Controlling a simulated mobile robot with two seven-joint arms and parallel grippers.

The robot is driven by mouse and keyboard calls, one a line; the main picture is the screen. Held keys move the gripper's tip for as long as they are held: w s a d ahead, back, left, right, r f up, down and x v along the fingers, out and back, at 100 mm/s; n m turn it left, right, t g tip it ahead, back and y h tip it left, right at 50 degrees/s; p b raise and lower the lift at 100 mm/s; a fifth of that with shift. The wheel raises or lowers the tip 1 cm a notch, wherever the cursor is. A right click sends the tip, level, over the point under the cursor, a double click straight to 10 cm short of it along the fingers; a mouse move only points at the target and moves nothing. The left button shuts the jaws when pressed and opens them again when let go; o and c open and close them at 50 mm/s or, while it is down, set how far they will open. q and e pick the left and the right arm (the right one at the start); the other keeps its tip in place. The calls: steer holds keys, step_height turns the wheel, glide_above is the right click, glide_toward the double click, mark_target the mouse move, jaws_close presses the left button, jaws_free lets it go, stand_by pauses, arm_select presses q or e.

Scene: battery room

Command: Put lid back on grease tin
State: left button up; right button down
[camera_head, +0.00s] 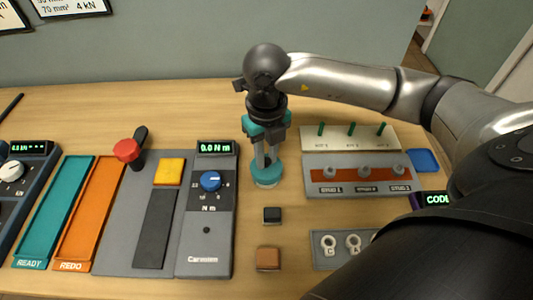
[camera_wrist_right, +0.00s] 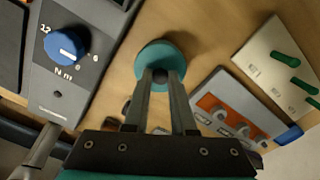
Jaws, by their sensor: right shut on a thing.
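The round teal lid (camera_head: 266,171) is at the fingertips of my right gripper (camera_head: 267,160), which points straight down and is shut on it. In the right wrist view the lid (camera_wrist_right: 160,56) shows as a teal disc with a dark knob between the fingertips (camera_wrist_right: 161,76). The grease tin (camera_head: 267,183) shows as a pale teal rim directly under the lid, standing on the wooden bench. The lid looks level over the tin; I cannot tell whether it is fully seated. My left gripper is not in view.
The grey torque tester (camera_head: 207,220) stands close to the left of the tin. A stud panel (camera_head: 360,175) stands to the right. A black block (camera_head: 272,215) and a brown block (camera_head: 268,258) lie in front. Orange (camera_head: 92,215) and teal (camera_head: 52,215) trays are farther left.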

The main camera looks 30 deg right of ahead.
steer(key=shift+f+b, duration=0.2)
steer(key=shift+b, duration=0.15)
stand_by(1.1)
steer(key=shift+c, duration=0.9)
jaws_free()
steer(key=shift+r, duration=0.1)
steer(key=shift+r+p, duration=2.6)
steer(key=shift+r, duration=0.85)
steer(key=shift+c, duration=0.4)
jaws_close()
